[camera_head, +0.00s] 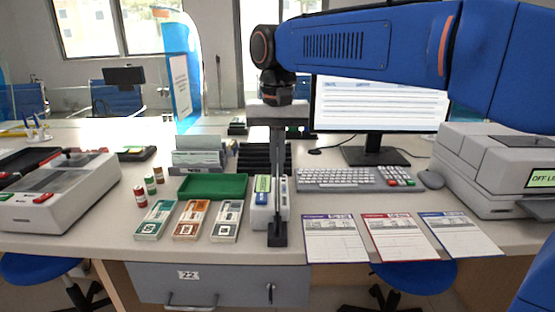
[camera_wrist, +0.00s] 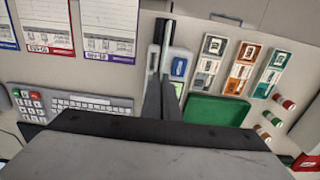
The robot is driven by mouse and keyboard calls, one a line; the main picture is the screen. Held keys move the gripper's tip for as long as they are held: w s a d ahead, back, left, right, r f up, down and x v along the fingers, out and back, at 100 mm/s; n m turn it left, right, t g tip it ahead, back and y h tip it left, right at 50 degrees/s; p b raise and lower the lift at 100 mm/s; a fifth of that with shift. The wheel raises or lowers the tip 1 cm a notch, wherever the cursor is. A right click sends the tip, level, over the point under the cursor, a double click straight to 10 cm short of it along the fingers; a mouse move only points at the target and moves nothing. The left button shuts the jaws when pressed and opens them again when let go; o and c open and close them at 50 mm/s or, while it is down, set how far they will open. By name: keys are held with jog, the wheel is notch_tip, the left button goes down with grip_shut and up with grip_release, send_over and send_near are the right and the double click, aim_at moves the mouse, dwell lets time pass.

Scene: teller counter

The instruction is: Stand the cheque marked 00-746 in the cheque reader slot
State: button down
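My gripper (camera_head: 277,240) hangs straight down in front of a small white device (camera_head: 261,216) with a green display and a blue label, which looks like the cheque reader. Its fingers hide part of the device. In the wrist view, the two dark fingers (camera_wrist: 160,45) lie close together over the device (camera_wrist: 180,66), with no paper visible between them; the gripper looks shut and empty. Grey-white slips stand in a holder (camera_head: 197,163) at the back left of the green tray; they may be cheques. I cannot read 00-746 anywhere.
A green tray (camera_head: 213,187) and three banknote stacks (camera_head: 191,220) lie left of the device. Three printed forms (camera_head: 397,238) and a keyboard (camera_head: 343,178) lie to its right. A counting machine (camera_head: 60,194) and a printer (camera_head: 495,165) stand at the sides.

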jog(key=shift+f, duration=2.95)
jog(key=shift+f, duration=0.1)
jog(key=c, duration=2)
grip_release()
jog(key=shift+r, duration=3.55)
